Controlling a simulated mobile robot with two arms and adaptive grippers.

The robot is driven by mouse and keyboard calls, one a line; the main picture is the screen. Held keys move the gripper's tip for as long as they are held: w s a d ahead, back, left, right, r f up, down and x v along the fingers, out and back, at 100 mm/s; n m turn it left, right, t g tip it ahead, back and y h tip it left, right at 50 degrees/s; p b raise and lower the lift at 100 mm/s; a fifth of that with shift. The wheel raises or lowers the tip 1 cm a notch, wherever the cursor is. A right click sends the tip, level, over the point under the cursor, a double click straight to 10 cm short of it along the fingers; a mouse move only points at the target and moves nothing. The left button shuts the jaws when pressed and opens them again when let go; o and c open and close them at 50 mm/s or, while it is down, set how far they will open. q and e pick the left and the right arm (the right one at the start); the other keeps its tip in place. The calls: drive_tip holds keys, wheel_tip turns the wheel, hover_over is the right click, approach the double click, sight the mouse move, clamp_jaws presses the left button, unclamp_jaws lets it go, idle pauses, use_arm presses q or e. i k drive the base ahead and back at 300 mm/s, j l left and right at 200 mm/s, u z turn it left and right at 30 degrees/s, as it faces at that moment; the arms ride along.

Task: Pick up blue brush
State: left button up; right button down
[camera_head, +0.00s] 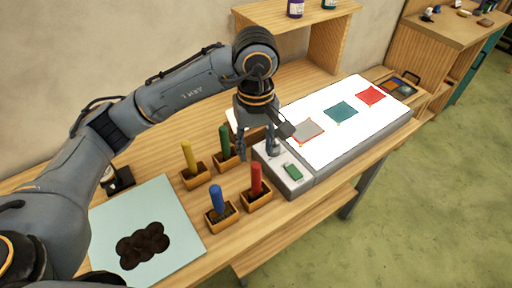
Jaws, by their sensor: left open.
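The blue brush (216,200) stands upright in a small wooden holder (220,224) at the front of the table, with its blue handle up. My left gripper (256,153) is open and points down, behind and to the right of the blue brush. It is apart from that brush, and nothing shows held in it. The lower end of the blue brush is hidden in its holder. My right gripper is not in view.
Red (256,177), yellow (188,156) and green (225,141) brushes stand in similar holders close by. A pale mat (183,208) with a dark blotched shape lies left. A white lit panel (345,137) with coloured squares lies right. A wooden shelf (331,40) stands behind.

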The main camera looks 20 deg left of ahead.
sight(222, 211)
drive_tip(key=u, duration=0.95)
